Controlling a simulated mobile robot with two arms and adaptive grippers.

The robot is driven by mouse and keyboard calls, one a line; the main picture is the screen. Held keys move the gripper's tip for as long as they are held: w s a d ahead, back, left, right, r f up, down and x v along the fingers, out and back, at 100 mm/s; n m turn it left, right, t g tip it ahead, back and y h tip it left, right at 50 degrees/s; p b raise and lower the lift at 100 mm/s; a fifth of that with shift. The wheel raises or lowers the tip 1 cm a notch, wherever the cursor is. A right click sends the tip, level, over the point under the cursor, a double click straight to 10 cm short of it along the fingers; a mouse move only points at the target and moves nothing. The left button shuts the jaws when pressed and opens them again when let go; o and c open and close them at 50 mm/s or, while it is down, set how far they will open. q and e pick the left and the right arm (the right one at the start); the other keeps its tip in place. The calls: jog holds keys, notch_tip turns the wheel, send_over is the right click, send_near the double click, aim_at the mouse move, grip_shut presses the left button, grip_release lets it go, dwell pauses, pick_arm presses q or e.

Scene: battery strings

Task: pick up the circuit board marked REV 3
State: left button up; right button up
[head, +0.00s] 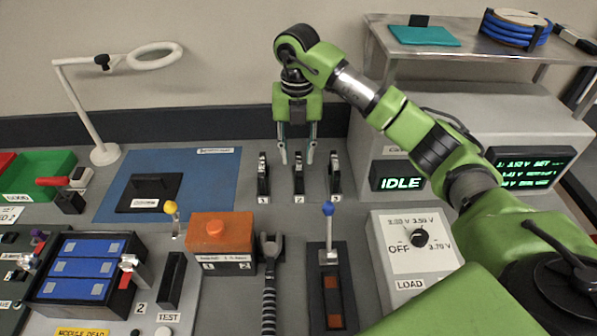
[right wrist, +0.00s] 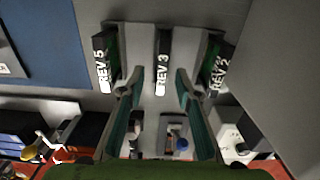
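Three upright boards stand in a row of slots. In the right wrist view the middle one is marked REV 3 (right wrist: 162,62); REV 5 (right wrist: 103,62) is on its left and REV 2 (right wrist: 219,72) on its right. In the head view the REV 3 board (head: 298,177) stands in the slot labelled 2. My right gripper (head: 297,161) is over this middle slot, fingers pointing down. It is open and empty, with a fingertip to each side of the REV 3 board. I cannot tell whether they touch it. My left gripper is out of view.
The neighbouring boards (head: 263,178) and (head: 335,176) stand close on both sides. A grey cabinet with an IDLE display (head: 397,184) is close on the right. A blue mat (head: 208,185) lies left, with a black stand (head: 150,192) on it. An orange box (head: 222,232) and blue-knobbed lever (head: 328,209) are in front.

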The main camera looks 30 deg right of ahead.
aim_at(299, 163)
notch_tip(299, 163, down, 4)
jog(key=shift+s+d+r+p, duration=0.1)
jog(key=shift+d+r+p, duration=0.05)
jog(key=shift+p, duration=0.6)
jog(key=shift+f, duration=0.55)
grip_shut()
jog(key=shift+r, duration=0.1)
